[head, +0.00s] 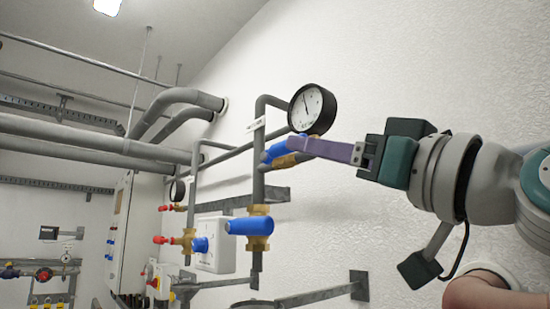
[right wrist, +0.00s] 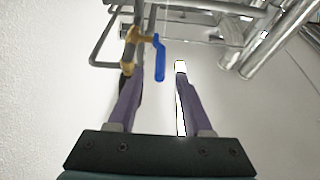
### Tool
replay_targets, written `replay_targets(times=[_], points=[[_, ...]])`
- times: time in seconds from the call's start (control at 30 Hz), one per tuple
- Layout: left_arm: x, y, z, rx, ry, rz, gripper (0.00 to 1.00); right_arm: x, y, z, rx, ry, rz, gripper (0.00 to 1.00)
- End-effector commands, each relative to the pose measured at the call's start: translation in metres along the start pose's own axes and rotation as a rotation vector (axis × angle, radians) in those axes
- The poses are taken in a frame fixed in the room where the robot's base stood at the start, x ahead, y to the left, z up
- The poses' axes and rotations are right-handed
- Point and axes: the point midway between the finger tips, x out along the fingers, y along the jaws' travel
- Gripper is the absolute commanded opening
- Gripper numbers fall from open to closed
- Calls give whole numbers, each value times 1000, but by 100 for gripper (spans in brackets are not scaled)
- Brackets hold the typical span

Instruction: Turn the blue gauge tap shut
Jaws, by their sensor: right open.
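The blue gauge tap (head: 275,151) is a blue lever on a brass fitting, just below the round dial gauge (head: 312,107) on a grey pipe. My right gripper (head: 296,146) reaches in from the right, its purple fingers next to the tap and hiding part of it. In the right wrist view the blue lever (right wrist: 159,60) hangs from the brass fitting (right wrist: 129,50) and shows between the two open fingers, near their tips. I cannot tell whether either finger touches it. My left gripper is not in view.
A larger blue-handled brass valve (head: 250,226) sits lower on the same pipe. A smaller valve with red and blue handles (head: 188,241) is to its left. Grey wall brackets (head: 325,294) and thick pipes (head: 100,143) surround them. The wall at the upper right is bare.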

Motion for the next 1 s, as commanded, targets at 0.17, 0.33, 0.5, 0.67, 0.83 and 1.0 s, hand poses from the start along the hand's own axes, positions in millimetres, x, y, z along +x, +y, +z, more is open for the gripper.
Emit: replay_targets(times=[0.17,0.33,0.5,0.67,0.83,1.0], points=[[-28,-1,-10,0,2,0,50,36,-1,-6,3,-2,-1,50],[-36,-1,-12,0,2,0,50,52,0,-2,2,-2,-1,50],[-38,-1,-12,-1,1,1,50,57,0,0,-2,-2,0,50],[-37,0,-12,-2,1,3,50,57,0,1,-2,-2,0,50],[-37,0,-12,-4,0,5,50,57,0,1,-2,-2,0,35],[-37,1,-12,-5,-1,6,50,57,0,1,-1,-2,0,16]])
